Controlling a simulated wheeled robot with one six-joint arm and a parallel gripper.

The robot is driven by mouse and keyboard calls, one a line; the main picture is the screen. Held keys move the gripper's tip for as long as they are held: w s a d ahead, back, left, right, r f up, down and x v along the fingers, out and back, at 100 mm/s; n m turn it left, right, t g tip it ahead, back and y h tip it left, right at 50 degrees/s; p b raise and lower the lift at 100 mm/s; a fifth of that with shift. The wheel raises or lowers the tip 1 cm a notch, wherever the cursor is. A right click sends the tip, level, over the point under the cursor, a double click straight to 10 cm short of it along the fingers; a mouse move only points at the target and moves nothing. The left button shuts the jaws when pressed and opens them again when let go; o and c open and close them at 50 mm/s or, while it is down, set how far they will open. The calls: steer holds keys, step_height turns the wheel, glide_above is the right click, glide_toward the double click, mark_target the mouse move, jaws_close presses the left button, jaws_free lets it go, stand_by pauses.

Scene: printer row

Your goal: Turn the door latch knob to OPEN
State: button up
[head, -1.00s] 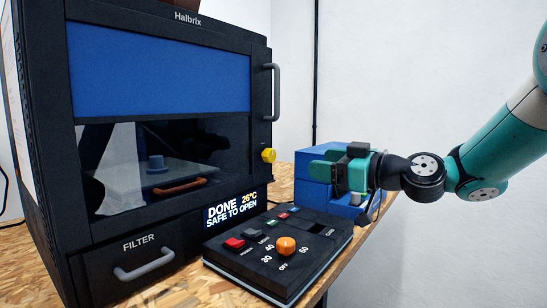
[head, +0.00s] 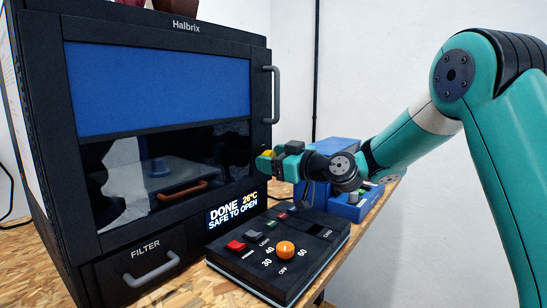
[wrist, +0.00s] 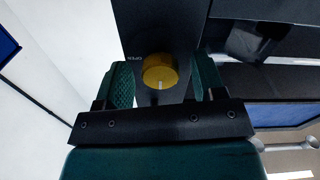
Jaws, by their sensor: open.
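The door latch knob (wrist: 160,72) is yellow with a pale pointer line, on the dark front frame of the printer. In the wrist view it sits between the two open green fingers of my gripper (wrist: 162,88), with a gap on each side. Small white lettering, apparently OPEN, shows beside the knob; the line does not point at it. In the head view my gripper (head: 268,160) is at the printer's right front edge and covers most of the knob, with only a bit of yellow showing.
The printer door (head: 160,85) has a grey vertical handle (head: 276,93) just above my gripper. A control box (head: 318,258) with an orange dial (head: 285,250) stands below. Blue bins (head: 335,150) are behind my arm. The display reads DONE, 26°C, SAFE TO OPEN.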

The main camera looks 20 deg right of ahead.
steer(key=c, duration=0.9)
steer(key=shift+m, duration=0.3)
steer(key=shift+m+p, duration=1)
steer(key=shift+m, duration=7.6)
steer(key=o, duration=0.9)
